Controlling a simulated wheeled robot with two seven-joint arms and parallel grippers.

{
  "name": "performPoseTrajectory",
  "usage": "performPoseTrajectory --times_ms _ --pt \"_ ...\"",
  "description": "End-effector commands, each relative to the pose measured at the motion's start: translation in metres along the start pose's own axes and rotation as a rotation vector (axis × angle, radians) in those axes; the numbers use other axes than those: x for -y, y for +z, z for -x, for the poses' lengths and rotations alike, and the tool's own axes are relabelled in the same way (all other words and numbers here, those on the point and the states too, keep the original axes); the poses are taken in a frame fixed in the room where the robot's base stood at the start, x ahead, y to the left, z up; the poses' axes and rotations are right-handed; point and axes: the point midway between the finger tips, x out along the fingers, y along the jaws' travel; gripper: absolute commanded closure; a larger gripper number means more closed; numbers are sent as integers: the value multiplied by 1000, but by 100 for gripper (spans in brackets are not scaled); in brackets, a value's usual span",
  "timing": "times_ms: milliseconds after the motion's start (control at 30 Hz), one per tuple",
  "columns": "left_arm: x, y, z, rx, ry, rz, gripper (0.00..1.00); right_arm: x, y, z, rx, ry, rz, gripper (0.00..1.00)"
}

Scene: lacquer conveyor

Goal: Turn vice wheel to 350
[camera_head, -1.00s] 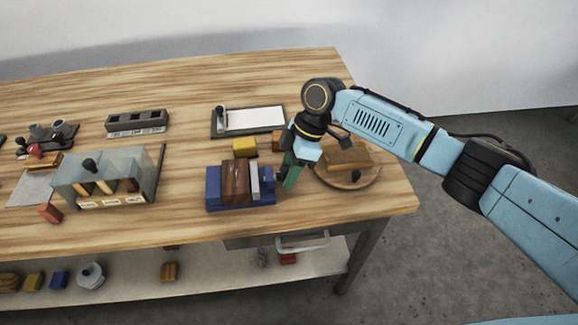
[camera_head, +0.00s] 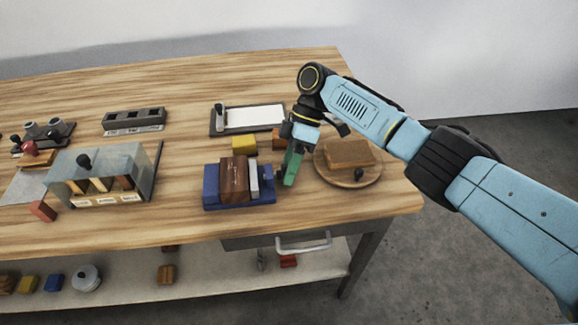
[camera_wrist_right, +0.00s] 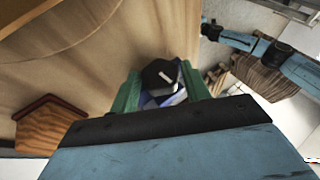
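The vice is a blue block (camera_head: 211,196) near the table's front edge, with a brown wooden piece (camera_head: 234,178) and a pale grey plate (camera_head: 254,180) standing in it. Its small dark wheel (camera_head: 267,182) is at the right side; in the right wrist view the wheel (camera_wrist_right: 159,73) is black and faceted with a pale mark. My right gripper (camera_head: 288,180) has green fingers pointing down just right of the vice. In the wrist view its fingers (camera_wrist_right: 160,82) stand wide apart on either side of the wheel; I see no clear contact. The number at the mark is unreadable. My left gripper is out of view.
A round wooden board (camera_head: 328,172) with a brown block (camera_head: 348,154) lies close to the right. A yellow block (camera_head: 244,143) and a framed white panel (camera_head: 254,118) are behind the vice. A clear-topped box (camera_head: 130,160) stands left. Bare table separates it from the vice.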

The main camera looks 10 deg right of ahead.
Motion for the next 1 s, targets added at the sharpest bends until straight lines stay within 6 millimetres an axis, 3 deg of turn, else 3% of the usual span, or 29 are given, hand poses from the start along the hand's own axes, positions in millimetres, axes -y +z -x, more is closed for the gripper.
performPoseTrajectory --times_ms 100,567,1000 --pt "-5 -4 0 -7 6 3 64 0 0 0 0 1 1 37" --pt "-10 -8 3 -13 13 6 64 1 0 0 1 12 6 37" --pt "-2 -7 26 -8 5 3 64 4 1 0 4 226 94 37"
